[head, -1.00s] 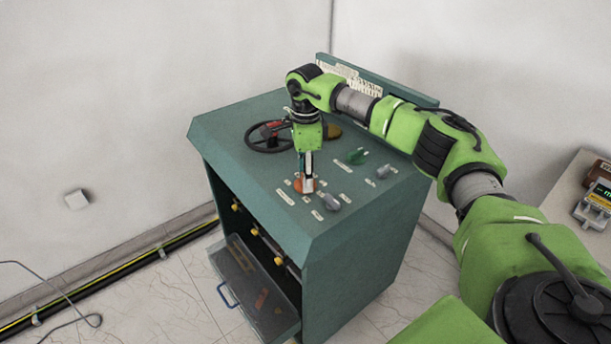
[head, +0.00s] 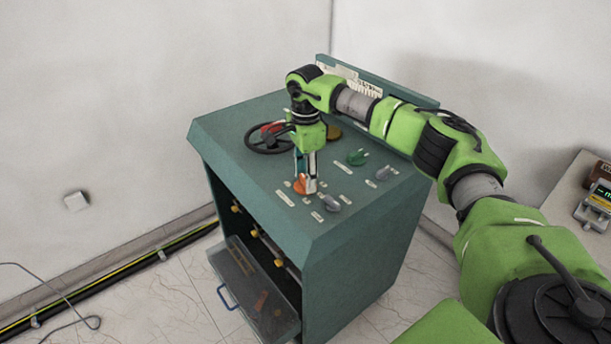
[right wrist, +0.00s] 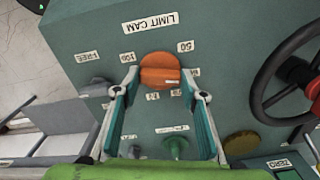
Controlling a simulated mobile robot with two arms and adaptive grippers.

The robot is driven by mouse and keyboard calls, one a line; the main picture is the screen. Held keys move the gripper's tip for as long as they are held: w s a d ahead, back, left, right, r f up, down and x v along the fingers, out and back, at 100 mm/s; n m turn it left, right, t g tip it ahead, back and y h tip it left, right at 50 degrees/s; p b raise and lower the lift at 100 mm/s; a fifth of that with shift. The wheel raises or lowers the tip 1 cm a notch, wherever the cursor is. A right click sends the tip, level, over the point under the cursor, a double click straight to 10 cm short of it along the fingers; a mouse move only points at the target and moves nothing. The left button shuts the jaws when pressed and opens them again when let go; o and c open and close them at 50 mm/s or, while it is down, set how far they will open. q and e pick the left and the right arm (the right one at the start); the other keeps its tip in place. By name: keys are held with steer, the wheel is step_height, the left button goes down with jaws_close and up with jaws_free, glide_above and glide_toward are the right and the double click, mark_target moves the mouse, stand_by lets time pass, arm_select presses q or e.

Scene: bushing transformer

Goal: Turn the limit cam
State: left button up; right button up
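The limit cam knob (head: 301,187) is a small orange knob on the sloping green top of the cabinet. In the right wrist view the orange knob (right wrist: 160,68) sits below the "LIMIT CAM" label, with small labels such as "100" and "50" around it. My right gripper (head: 307,186) is over the knob, pointing down. My left gripper is out of view.
A black handwheel (head: 268,140) stands left of my right gripper. A green knob (head: 357,157) and grey knobs (head: 332,203) are close by on the cabinet top (head: 235,120). An open drawer (head: 262,290) sticks out at the front. A side table stands at right.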

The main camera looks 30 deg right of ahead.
steer(key=o, duration=0.4)
steer(key=shift+r, duration=0.1)
steer(key=shift+o, duration=0.2)
step_height(320, 180, up, 12)
stand_by(0.6)
